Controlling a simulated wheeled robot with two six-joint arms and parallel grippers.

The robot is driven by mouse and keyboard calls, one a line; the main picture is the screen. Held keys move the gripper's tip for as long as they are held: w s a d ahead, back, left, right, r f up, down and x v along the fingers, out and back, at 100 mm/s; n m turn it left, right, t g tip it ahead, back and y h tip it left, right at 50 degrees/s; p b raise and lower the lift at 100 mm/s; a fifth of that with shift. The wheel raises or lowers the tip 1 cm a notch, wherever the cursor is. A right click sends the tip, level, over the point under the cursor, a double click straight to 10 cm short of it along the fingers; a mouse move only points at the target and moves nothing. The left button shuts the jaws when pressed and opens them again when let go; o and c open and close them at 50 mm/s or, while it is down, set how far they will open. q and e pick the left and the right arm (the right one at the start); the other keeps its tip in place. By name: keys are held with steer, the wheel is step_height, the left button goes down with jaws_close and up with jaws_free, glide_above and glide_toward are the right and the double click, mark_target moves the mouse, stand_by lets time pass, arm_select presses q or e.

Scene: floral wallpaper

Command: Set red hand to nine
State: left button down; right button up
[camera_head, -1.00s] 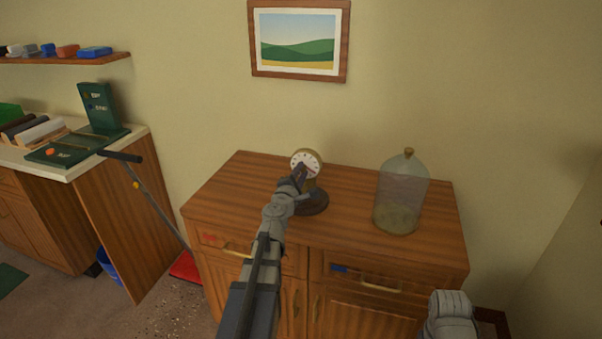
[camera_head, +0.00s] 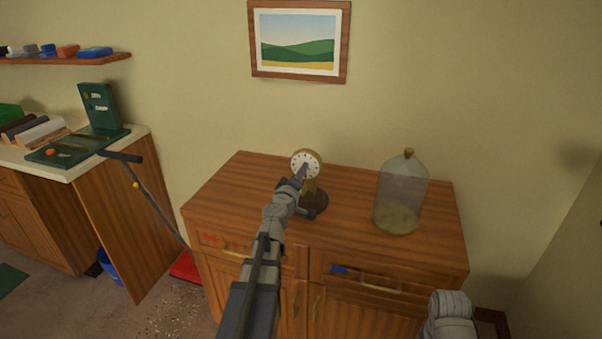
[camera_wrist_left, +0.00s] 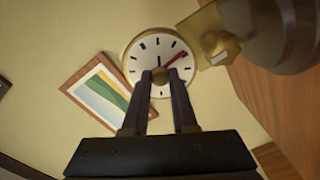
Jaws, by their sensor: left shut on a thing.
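A small brass clock (camera_head: 313,158) with a white dial stands on a dark round base on the wooden cabinet. In the left wrist view its dial (camera_wrist_left: 143,52) appears turned, with the stand toward the upper right. The red hand (camera_wrist_left: 178,58) points up and right there, roughly between the dial's three and six sides. My left gripper (camera_head: 301,173) is in front of the dial. The fingers hide part of the lower dial.
A corked glass jar (camera_head: 402,195) stands right of the clock on the cabinet (camera_head: 345,235). A framed picture (camera_head: 298,40) hangs on the wall behind. At the left is a counter with a green device (camera_head: 98,108). The cabinet top between clock and jar is clear.

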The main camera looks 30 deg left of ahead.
arm_select(q)
steer(key=m, duration=0.4)
steer(key=shift+m, duration=0.3)
steer(key=m, duration=0.5)
steer(key=shift+d, duration=0.1)
steer(key=m, duration=0.5)
steer(key=shift+m, duration=2.3)
steer(key=c, duration=0.7)
jaws_free()
